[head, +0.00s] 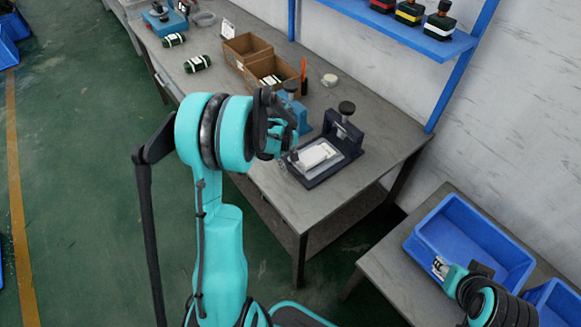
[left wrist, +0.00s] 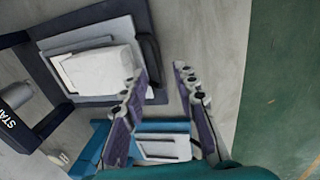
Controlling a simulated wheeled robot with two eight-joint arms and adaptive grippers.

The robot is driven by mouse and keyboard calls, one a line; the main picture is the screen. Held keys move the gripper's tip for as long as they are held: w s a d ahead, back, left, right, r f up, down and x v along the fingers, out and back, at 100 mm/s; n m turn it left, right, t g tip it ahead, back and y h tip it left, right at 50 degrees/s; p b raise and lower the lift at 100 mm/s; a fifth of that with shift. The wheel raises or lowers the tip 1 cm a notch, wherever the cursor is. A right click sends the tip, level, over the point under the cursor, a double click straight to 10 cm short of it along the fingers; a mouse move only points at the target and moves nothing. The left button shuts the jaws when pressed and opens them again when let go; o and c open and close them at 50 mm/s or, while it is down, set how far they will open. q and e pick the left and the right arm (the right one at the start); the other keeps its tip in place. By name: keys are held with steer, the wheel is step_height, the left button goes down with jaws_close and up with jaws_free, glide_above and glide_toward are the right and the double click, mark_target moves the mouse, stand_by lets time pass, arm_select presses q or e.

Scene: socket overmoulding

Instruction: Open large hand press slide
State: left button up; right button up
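The large hand press (head: 347,133) stands on the workbench, a dark frame with a black knob on top. Its slide carries a white block (head: 317,155), which also shows in the left wrist view (left wrist: 95,70). My left gripper (left wrist: 161,70) is open, with a gap between its fingertips. One finger is close to the dark bar at the slide's end (left wrist: 151,62); I cannot tell whether they touch.
A smaller blue press (head: 290,108) stands beside the large one and shows below my fingers in the left wrist view (left wrist: 160,132). Cardboard boxes (head: 247,49) stand further back on the workbench (head: 385,125). A blue bin (head: 480,232) sits on the right table.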

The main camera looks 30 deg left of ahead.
arm_select(q)
steer(key=shift+w+f, duration=0.15)
steer(key=shift+f, duration=0.55)
jaws_close()
steer(key=shift+s+a, duration=0.3)
steer(key=shift+s, duration=0.55)
steer(key=shift+s+a, duration=0.3)
steer(key=shift+s, duration=0.5)
jaws_free()
steer(key=shift+w, duration=0.1)
